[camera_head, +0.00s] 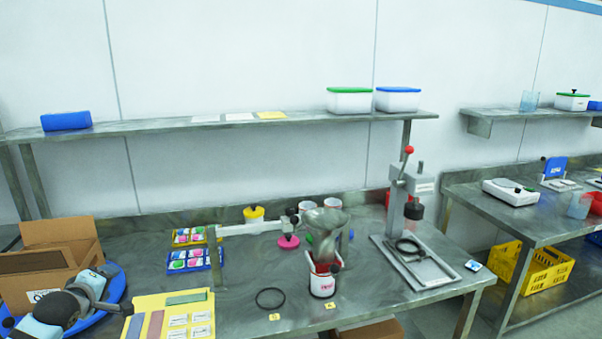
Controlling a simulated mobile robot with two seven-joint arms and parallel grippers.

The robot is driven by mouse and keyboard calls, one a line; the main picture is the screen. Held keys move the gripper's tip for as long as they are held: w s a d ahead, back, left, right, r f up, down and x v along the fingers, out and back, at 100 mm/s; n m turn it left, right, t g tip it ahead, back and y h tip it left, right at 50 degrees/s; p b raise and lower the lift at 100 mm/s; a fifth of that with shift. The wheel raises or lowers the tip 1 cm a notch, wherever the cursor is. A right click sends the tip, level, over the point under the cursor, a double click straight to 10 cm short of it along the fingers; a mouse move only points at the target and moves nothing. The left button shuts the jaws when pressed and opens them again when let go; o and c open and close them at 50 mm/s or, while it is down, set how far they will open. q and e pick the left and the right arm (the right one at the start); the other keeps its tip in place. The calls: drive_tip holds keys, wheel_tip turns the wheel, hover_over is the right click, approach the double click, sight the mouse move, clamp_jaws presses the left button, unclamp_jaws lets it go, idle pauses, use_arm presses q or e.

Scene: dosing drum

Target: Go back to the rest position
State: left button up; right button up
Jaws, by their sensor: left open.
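My left gripper (118,290) is low at the left of the view, in front of the cardboard box and over a blue rounded surface. Its two dark fingers look spread, with nothing seen between them. My right gripper is not in view. On the steel bench (240,290), a metal funnel-like vessel (325,228) stands above a white and red container (321,282), well to the right of my left gripper. A pale horizontal arm (250,228) with a pink disc (289,242) reaches towards the vessel.
An open cardboard box (40,265) is behind my left gripper. A yellow board (165,315) with cards is to its right. A press with a red knob (409,185) stands at the bench's right. A shelf (200,126) runs above.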

use_arm(q)
drive_tip(key=s+d+f+m+g+h, duration=0.1)
drive_tip(key=s+d+f+m, duration=0.3)
drive_tip(key=s+f+m, duration=0.35)
drive_tip(key=s+d+f+m+g+h, duration=0.1)
drive_tip(key=s+d+f+m, duration=0.3)
drive_tip(key=s+f, duration=0.6)
drive_tip(key=s+d+f+m+g+h, duration=0.1)
drive_tip(key=s+d+f+m, duration=0.1)
drive_tip(key=s+f+m, duration=0.3)
drive_tip(key=s+d+f+m, duration=0.1)
drive_tip(key=s+d+m, duration=0.15)
drive_tip(key=s, duration=0.45)
drive_tip(key=s+d+f+m+g+h, duration=0.1)
drive_tip(key=s+d+f+m, duration=0.25)
drive_tip(key=s, duration=0.35)
drive_tip(key=w+d+r+n+t, duration=0.15)
drive_tip(key=d+n, duration=0.45)
drive_tip(key=d, duration=0.6)
wheel_tip(320, 180, up, 7)
drive_tip(key=p, duration=0.7)
drive_tip(key=shift+w+f, duration=0.1)
